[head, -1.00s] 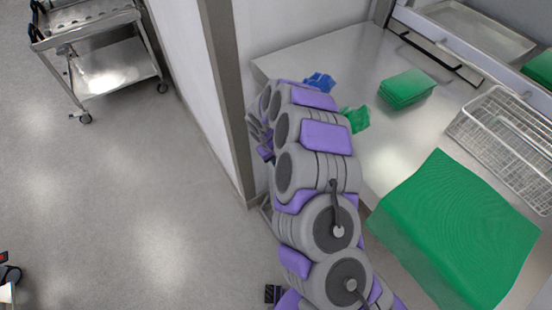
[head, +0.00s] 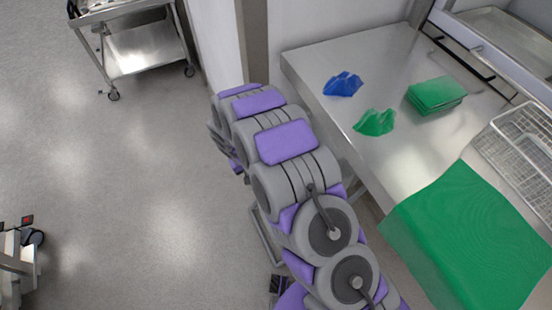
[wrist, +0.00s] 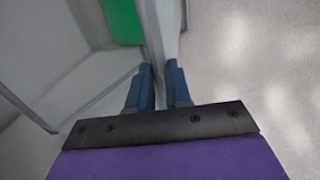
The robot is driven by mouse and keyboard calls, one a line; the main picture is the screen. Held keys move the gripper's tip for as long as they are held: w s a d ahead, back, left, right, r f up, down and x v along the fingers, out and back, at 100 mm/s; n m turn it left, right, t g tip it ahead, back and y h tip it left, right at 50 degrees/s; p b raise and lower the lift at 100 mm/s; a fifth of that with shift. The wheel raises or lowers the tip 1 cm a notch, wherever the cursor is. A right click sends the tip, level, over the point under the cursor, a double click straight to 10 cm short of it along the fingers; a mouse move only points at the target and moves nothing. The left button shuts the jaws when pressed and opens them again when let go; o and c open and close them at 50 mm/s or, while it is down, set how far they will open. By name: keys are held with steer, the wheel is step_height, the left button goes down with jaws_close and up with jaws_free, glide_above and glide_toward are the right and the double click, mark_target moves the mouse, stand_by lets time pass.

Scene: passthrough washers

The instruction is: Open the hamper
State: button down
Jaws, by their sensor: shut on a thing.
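In the wrist view, my gripper (wrist: 160,76) has its two blue fingers on either side of a thin, pale upright panel (wrist: 156,28), shut on its edge. The panel looks like part of the hamper, but I cannot tell for sure. Left of it is a pale grey space with a slanting edge, and a green patch (wrist: 122,20) at the top. In the head view, my arm hides my gripper and the panel; only a thin metal frame (head: 266,240) shows low beside the arm.
A steel table (head: 335,56) stands at the right with blue cloth (head: 343,84), green cloth (head: 375,122), a folded green stack (head: 437,95) and a wire basket (head: 520,150). A large green cover (head: 470,240) is nearer. A steel cart (head: 143,48) stands upper left; the floor between is clear.

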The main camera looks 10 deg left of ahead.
steer(key=s+a+p, duration=0.1)
steer(key=s+a, duration=0.8)
steer(key=a, duration=0.4)
steer(key=shift+s+a+f, duration=0.15)
steer(key=shift+s+a, duration=0.05)
steer(key=shift+s, duration=0.05)
steer(key=c, duration=1.1)
jaws_free()
steer(key=shift+a, duration=0.1)
steer(key=shift+o, duration=0.2)
steer(key=shift+w, duration=0.1)
step_height(320, 180, up, 17)
steer(key=s+a+p, duration=0.1)
steer(key=a+p, duration=0.1)
steer(key=a, duration=0.1)
steer(key=shift+s, duration=0.4)
